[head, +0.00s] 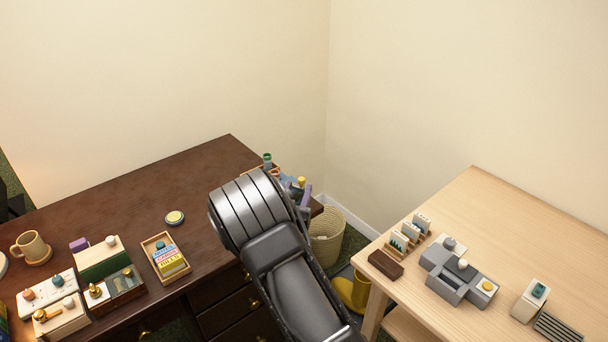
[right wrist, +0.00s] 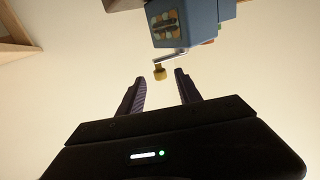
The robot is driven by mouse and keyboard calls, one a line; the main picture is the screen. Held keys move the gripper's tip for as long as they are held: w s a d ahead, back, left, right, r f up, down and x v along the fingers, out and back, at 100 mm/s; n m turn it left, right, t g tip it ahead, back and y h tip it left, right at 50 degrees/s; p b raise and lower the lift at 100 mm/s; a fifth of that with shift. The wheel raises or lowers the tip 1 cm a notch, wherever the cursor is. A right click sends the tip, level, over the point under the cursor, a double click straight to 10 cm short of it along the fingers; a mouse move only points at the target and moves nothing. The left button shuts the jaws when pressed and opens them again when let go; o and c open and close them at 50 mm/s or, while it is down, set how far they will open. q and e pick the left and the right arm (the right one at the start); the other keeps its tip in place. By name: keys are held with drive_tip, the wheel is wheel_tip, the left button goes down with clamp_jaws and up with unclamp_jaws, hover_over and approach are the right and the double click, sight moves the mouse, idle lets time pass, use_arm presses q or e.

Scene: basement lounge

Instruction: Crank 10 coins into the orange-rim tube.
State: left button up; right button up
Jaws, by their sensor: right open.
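A blue box with a crank (right wrist: 190,20) shows at the top of the right wrist view. Its thin grey crank arm ends in a yellow knob (right wrist: 160,73). My right gripper (right wrist: 160,76) is open, and the knob shows between its two fingertips; I cannot tell whether they touch it. In the head view, my right gripper (head: 302,192) is at the dark desk's right end, and my arm hides most of the box. A green-topped tube (head: 267,160) stands just behind the arm. I cannot make out an orange rim for certain. My left gripper is out of view.
The dark desk (head: 200,165) also holds a mug (head: 32,247), a round tin (head: 175,218), a wooden tray (head: 147,248) and several small devices at left. A pale table (head: 480,210) with grey devices stands at right. A basket (head: 326,238) and yellow boots (head: 350,292) are between them.

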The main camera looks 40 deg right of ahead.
drive_tip(key=x, duration=0.7)
drive_tip(key=shift+w+d+p, duration=0.2)
drive_tip(key=shift+d+p, duration=0.05)
drive_tip(key=shift+p, duration=0.1)
clamp_jaws()
